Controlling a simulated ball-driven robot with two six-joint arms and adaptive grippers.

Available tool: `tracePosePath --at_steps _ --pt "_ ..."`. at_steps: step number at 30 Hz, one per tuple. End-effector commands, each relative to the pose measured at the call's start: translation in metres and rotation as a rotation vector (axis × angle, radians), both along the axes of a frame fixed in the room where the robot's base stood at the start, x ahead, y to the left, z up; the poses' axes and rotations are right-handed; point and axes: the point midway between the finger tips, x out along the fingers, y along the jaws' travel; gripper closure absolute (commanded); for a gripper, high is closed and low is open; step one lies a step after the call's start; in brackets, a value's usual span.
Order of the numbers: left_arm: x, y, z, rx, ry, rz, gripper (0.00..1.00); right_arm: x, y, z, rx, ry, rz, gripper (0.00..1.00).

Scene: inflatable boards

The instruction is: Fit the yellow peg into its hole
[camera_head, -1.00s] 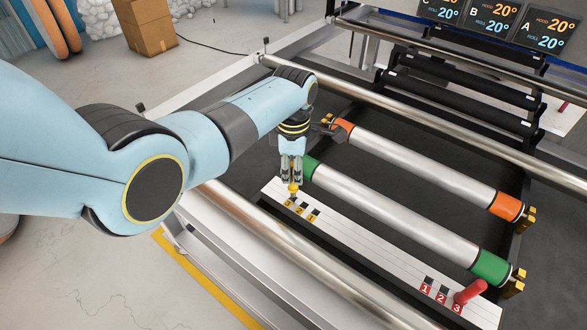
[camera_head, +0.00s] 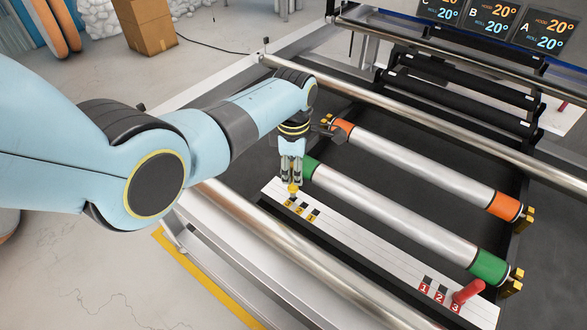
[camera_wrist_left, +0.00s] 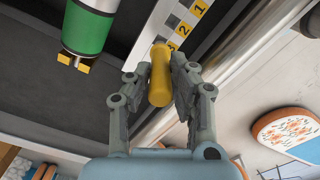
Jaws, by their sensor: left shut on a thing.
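The yellow peg (camera_head: 293,190) is held upright between the fingers of my left gripper (camera_head: 291,180), at the far left end of the white board (camera_head: 365,246). In the left wrist view the peg (camera_wrist_left: 160,80) sits between both shut fingers, its far end over the board beside the yellow number labels. The yellow labels (camera_head: 301,210) have small black hole squares beside them. The peg's lower end is by the label numbered 3; I cannot tell whether it is in the hole. My right gripper is not in view.
A red peg (camera_head: 468,291) stands tilted at the red labels (camera_head: 440,296) on the board's right end. A green-ended roller (camera_head: 400,218) runs close beside the board, with an orange-ended roller (camera_head: 430,172) beyond. A metal rail (camera_head: 290,255) lies on the near side.

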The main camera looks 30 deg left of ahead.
Motion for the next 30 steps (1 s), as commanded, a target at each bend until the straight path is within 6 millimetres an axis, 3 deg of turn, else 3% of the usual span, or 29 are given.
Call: tracePosePath --at_steps 30 --pt "0.0 0.0 -0.016 0.0 -0.001 -0.001 1.0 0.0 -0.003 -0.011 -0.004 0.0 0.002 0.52"
